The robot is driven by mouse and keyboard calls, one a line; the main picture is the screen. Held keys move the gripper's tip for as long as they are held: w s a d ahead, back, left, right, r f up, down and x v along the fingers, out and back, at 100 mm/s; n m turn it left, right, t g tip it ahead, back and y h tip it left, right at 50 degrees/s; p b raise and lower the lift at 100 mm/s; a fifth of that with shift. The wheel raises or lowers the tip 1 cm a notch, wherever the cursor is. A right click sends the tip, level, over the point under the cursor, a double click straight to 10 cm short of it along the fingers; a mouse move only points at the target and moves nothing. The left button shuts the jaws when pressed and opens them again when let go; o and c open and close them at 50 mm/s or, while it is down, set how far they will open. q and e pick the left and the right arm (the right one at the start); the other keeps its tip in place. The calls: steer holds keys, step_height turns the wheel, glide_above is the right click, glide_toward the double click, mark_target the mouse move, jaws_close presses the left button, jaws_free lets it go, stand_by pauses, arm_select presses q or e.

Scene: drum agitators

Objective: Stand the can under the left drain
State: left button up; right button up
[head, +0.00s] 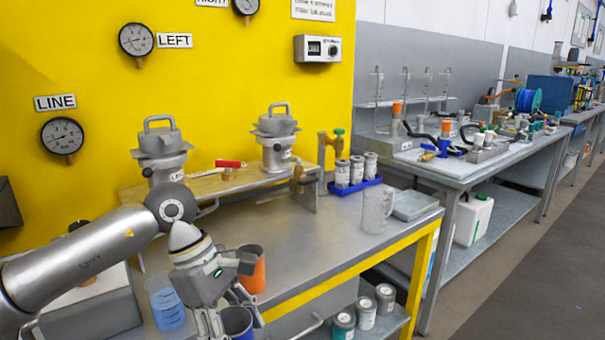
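My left gripper (236,318) points down at the bottom of the head view, its fingers spread apart. A dark blue cup (237,322) shows between and behind the fingers; I cannot tell whether they touch it. An orange can-like vessel (252,272) stands just behind the gripper, partly hidden by it. My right gripper is not in view.
A second pot (277,140) stands right of the left one, with a red-handled valve (229,164) between them. A clear beaker of blue liquid (167,306) stands at front left. A blue tray (356,186) holds small cans. The steel bench (310,245) is clear mid-right.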

arm_select(q)
steer(key=s+a+f+m+g+y, duration=0.3)
steer(key=a+f+m, duration=0.5)
steer(key=m, duration=0.6)
steer(key=s+r+p, duration=0.3)
steer(key=r+p, duration=0.4)
steer(key=p, duration=0.1)
steer(key=s+r+y+p, duration=0.1)
steer(key=s+r+p, duration=0.3)
steer(key=r+p, duration=0.3)
steer(key=shift+a+r+p, duration=0.15)
steer(key=shift+r+p, duration=0.1)
steer(key=shift+p, duration=0.85)
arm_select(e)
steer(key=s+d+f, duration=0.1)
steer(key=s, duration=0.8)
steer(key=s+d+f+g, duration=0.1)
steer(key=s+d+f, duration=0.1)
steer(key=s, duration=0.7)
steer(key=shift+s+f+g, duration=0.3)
arm_select(q)
steer(key=shift+s, duration=0.1)
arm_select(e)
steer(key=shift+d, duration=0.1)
